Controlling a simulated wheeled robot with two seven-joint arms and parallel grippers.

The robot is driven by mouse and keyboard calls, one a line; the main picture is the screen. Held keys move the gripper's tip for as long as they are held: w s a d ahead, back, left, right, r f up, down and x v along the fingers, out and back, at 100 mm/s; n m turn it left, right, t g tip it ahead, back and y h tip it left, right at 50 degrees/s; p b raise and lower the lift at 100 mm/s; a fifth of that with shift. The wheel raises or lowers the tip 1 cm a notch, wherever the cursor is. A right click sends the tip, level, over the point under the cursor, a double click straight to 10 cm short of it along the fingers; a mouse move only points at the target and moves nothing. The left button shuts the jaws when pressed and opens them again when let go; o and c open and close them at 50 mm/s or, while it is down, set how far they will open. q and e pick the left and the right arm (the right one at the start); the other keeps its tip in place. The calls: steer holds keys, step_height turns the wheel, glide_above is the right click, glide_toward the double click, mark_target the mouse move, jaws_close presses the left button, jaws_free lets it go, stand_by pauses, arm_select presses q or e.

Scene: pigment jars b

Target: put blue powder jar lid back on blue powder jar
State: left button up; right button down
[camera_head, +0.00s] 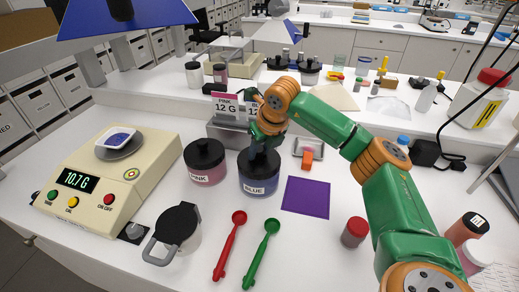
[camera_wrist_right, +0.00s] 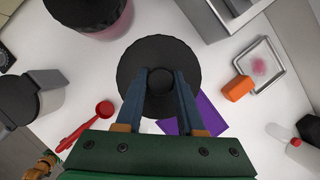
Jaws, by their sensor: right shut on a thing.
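The blue powder jar (camera_head: 258,187) stands on the white table, marked BLUE. Its black lid (camera_head: 245,160) is at the jar's mouth and looks level; I see no clear gap, but cannot tell if it is fully seated. In the right wrist view the round lid (camera_wrist_right: 150,55) hides the jar below it. My right gripper (camera_head: 261,153) comes down from above, shut on the lid's knob (camera_wrist_right: 160,79), with a finger on each side. My left gripper is in neither view.
The pink jar (camera_head: 206,172), with its black lid, stands just left. A purple mat (camera_head: 306,197) lies right of the blue jar. Red (camera_head: 229,246) and green (camera_head: 262,254) spoons lie in front. A scale (camera_head: 113,168) and a clamp-lidded jar (camera_head: 178,228) are farther left.

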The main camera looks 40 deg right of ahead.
steer(key=shift+f, duration=0.3)
stand_by(0.4)
steer(key=shift+c, duration=2.2)
jaws_free()
step_height(320, 180, up, 6)
steer(key=p, duration=0.5)
steer(key=shift+r, duration=0.15)
